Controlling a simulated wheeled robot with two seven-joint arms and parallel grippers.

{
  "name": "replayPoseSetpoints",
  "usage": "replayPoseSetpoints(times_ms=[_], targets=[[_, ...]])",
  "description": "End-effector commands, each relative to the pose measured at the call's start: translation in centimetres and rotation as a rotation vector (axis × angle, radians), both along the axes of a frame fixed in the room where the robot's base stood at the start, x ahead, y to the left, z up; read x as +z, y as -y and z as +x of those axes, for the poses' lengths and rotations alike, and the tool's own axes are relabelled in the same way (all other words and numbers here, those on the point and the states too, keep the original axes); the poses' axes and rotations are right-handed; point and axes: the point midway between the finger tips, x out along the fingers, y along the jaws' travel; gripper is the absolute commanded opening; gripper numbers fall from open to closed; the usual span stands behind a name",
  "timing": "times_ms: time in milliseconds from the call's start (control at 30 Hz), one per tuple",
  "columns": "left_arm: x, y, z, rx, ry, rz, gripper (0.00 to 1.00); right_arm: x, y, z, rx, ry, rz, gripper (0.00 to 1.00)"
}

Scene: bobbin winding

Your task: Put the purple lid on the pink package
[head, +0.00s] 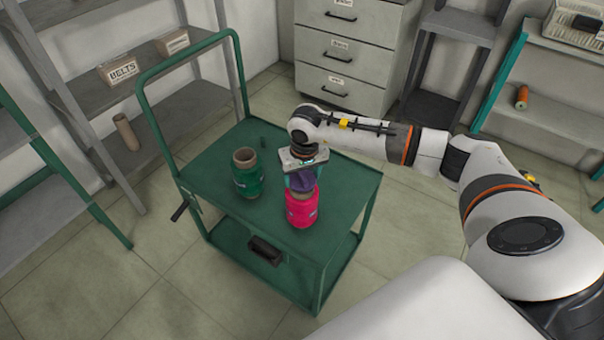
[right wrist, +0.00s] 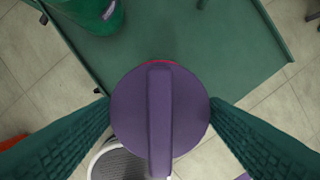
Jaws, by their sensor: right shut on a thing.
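The pink package (head: 301,211) stands upright near the front right of the green cart top, with its brownish open rim partly showing. The round purple lid (head: 304,182) is just above it in the head view; I cannot tell the exact gap. My right gripper (right wrist: 160,108) is shut on the purple lid, with a green textured finger at each side of it. In the right wrist view the lid (right wrist: 135,112), with a raised bar across its top, hides nearly all of the package. Only a thin pink edge (right wrist: 158,62) shows beyond it. My left gripper is out of view.
A green package (head: 247,182) with an open brownish top stands left of the pink one. The green cart (head: 215,160) has a tall handle frame on its left. Drawers (head: 350,50) and shelves (head: 90,85) stand behind and left. The cart's right side is clear.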

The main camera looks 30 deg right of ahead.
Motion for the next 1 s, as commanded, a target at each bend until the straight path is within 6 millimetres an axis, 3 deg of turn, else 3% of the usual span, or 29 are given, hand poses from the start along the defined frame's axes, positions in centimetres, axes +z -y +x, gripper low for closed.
replayPoseSetpoints(times_ms=[300,800,833,967,1000], targets=[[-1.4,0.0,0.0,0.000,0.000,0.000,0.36,-1.4,0.0,0.0,0.000,0.001,0.000,0.46],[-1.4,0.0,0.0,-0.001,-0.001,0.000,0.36,-1.4,0.0,0.0,0.000,0.000,0.000,0.46],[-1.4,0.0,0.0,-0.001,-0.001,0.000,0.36,-1.4,0.0,0.0,0.000,0.000,0.000,0.71],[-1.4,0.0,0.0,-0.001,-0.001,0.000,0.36,-1.4,0.0,0.0,0.000,0.000,0.000,0.92],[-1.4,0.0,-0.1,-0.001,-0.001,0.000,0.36,-1.4,0.0,0.0,0.000,0.000,0.000,0.93]])
